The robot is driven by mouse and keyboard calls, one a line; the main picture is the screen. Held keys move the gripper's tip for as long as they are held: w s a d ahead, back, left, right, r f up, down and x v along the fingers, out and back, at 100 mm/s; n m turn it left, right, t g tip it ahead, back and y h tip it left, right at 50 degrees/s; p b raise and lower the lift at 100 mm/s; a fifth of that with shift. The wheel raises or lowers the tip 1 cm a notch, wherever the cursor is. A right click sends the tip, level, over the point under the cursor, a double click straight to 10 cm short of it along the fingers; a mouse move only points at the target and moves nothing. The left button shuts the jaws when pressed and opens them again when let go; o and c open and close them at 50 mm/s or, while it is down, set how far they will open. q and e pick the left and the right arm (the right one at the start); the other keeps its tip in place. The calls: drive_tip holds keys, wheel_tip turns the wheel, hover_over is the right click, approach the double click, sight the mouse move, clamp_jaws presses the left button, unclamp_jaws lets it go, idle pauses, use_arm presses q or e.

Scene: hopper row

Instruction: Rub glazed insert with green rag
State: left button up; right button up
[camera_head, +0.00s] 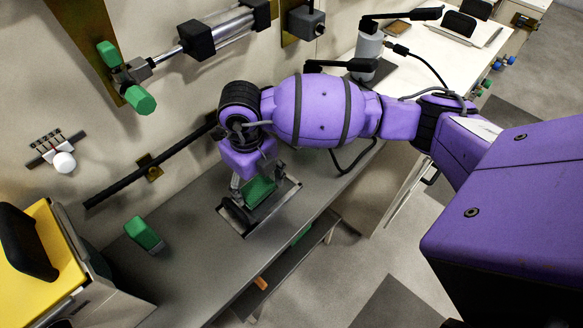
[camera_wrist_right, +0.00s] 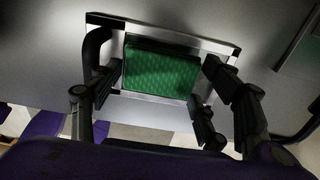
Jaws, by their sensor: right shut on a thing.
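The green rag (camera_head: 259,190) is a textured green pad between the fingers of my right gripper (camera_head: 246,196). It lies over the glazed insert (camera_head: 281,203), a metal-rimmed panel set in the grey counter. In the right wrist view the green rag (camera_wrist_right: 160,74) shows as a rectangle with a black finger on either side, and the insert's bright rim (camera_wrist_right: 165,30) shows around it. My right gripper is shut on the rag. I cannot tell whether the rag presses on the glass. Most of the glass is hidden by rag and fingers. My left gripper is not in view.
A green block (camera_head: 144,234) lies on the grey counter (camera_head: 190,262) left of the insert. A yellow-topped hopper (camera_head: 60,245) stands at the far left. A black rail (camera_head: 140,180) runs along the wall behind. A white table (camera_head: 425,55) stands at the back right.

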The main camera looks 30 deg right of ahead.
sight(269, 177)
drive_tip(key=shift+w+d+r, duration=0.1)
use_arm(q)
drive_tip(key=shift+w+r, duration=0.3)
use_arm(e)
drive_tip(key=shift+w+d, duration=0.35)
drive_tip(key=shift+d, duration=0.55)
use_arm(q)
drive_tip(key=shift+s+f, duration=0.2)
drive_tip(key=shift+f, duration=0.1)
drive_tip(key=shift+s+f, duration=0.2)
use_arm(e)
drive_tip(key=shift+f, duration=0.6)
use_arm(q)
drive_tip(key=shift+b, duration=0.3)
use_arm(e)
drive_tip(key=shift+w+d+f, duration=0.1)
drive_tip(key=shift+w+d, duration=0.05)
drive_tip(key=shift+d, duration=0.35)
drive_tip(key=shift+w+d+f, duration=0.1)
drive_tip(key=shift+d, duration=0.4)
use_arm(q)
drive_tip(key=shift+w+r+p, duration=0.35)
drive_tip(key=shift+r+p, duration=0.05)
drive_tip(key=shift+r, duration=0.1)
use_arm(e)
drive_tip(key=shift+r, duration=0.15)
drive_tip(key=shift+a+r, duration=0.1)
